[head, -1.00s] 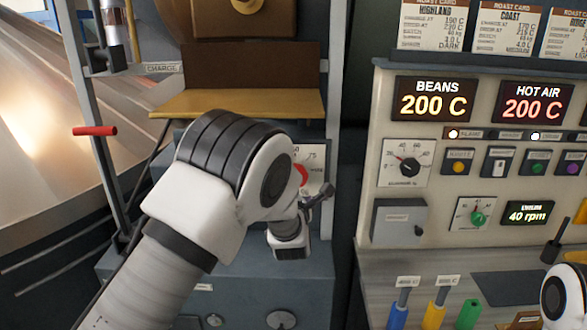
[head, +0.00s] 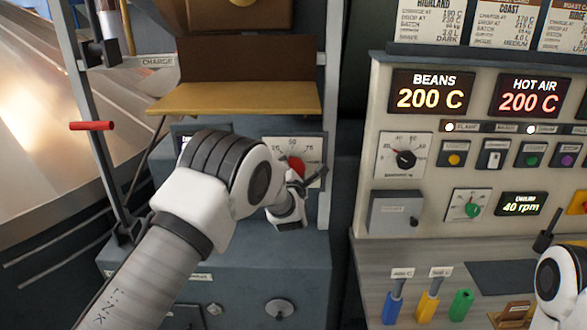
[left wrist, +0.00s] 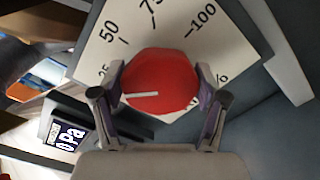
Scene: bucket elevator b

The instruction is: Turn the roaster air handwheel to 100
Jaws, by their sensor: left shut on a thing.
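The red air handwheel (head: 297,166) sits on a white dial plate (head: 313,148) marked 25, 50, 75. It is partly hidden by my left gripper (head: 300,185) in the head view. In the left wrist view the round red handwheel (left wrist: 165,75) fills the space between the two fingers of my left gripper (left wrist: 160,92), which is shut on its sides. Its white pointer line faces left, a little below the 25 mark. The 100 mark is at the upper right of the plate. My right gripper is not in view; only part of my right arm shows at the right edge.
A yellow ledge (head: 235,98) lies above the handwheel. A red-handled lever (head: 92,126) is on the left frame post. The control panel (head: 430,180) with dials, buttons and 200 C displays stands to the right.

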